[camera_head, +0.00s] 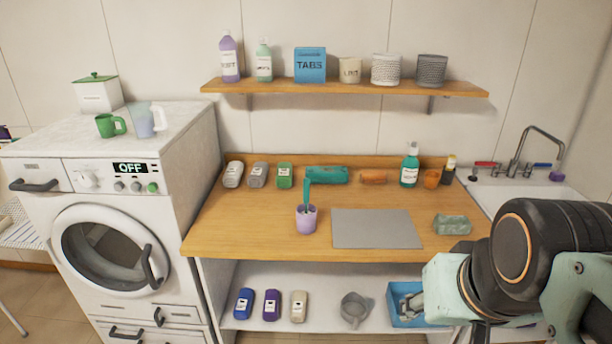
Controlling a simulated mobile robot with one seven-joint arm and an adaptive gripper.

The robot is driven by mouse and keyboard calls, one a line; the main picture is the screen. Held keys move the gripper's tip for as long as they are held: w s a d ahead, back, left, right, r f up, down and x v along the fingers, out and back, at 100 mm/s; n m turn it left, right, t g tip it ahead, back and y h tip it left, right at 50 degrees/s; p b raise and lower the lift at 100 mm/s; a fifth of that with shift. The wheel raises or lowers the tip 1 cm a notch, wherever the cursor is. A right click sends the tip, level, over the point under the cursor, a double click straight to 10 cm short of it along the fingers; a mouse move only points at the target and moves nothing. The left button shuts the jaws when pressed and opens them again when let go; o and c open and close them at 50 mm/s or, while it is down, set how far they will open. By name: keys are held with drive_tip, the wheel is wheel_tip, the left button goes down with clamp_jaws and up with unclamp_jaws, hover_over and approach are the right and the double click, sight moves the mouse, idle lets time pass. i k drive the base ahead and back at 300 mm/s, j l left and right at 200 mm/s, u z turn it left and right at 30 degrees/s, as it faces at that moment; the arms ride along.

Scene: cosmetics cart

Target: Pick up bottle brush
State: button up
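A teal handled tool (308,190), which looks like the bottle brush, stands upright and slightly tilted in a lilac cup (306,221) on the wooden counter. Its lower end is hidden inside the cup. A teal roll-like item (327,175) lies farther back; its kind is not clear. My arm fills the lower right corner, well to the right of the cup. My gripper's fingers cannot be made out in this view.
A grey mat (376,228) lies right of the cup, with a green sponge-like block (452,224) beyond it. Several small bottles and an orange item (373,178) line the counter's back. A shelf (345,88) hangs above. The counter (240,232) is clear left of the cup.

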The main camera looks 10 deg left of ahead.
sight(306, 181)
drive_tip(key=u, duration=0.55)
drive_tip(key=z, duration=1.1)
drive_tip(key=i+j+u, duration=0.1)
drive_tip(key=i+j, duration=0.55)
drive_tip(key=j, duration=0.15)
drive_tip(key=i+j+u, duration=0.2)
drive_tip(key=j, duration=0.15)
drive_tip(key=i+j+u, duration=0.2)
drive_tip(key=j, duration=0.15)
